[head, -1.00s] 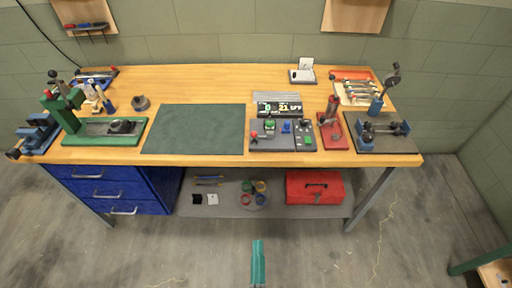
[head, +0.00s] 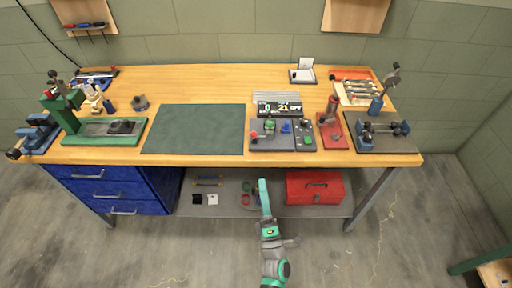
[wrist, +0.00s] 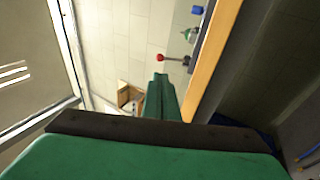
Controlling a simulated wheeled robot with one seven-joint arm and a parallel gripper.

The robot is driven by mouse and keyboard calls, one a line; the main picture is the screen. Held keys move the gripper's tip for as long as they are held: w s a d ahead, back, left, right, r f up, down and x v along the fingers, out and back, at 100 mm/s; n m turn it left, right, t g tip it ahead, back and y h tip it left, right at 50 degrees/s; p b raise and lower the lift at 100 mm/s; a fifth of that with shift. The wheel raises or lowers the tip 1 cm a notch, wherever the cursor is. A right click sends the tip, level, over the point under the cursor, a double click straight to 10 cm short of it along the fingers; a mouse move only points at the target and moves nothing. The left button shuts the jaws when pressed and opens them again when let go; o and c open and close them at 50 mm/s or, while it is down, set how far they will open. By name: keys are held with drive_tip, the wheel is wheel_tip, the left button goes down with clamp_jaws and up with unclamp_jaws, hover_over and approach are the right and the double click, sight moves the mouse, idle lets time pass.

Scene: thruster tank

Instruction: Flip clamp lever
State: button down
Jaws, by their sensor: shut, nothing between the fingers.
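A red clamp-like device (head: 331,128) stands on a red base near the bench's front edge, right of centre in the head view. I cannot tell for sure that this is the task's clamp. My gripper (head: 262,183) has green fingers, shut and empty, in front of the bench and below its top, left of the red device. In the wrist view the shut fingers (wrist: 161,80) point toward the bench edge. A red-knobbed lever (wrist: 161,58) shows just past the tips; the red device cannot be made out there.
A grey control panel (head: 290,148) with a red knob, green parts and a blue part lies left of the red device. A dark fixture (head: 400,146) stands to its right. The bench's front edge (head: 200,158) is above my gripper; a red toolbox (head: 315,187) is on the lower shelf.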

sight(255, 136)
drive_tip(key=x, duration=1.4)
drive_tip(key=shift+w+r, duration=0.1)
drive_tip(key=shift+r, duration=0.05)
drive_tip(key=shift+w+r, duration=0.4)
drive_tip(key=shift+r, duration=0.2)
drive_tip(key=shift+d+x, duration=0.2)
drive_tip(key=shift+x, duration=0.95)
drive_tip(key=shift+d+x, duration=0.15)
drive_tip(key=shift+x, duration=1)
drive_tip(key=shift+d+x, duration=0.2)
drive_tip(key=shift+x, duration=0.95)
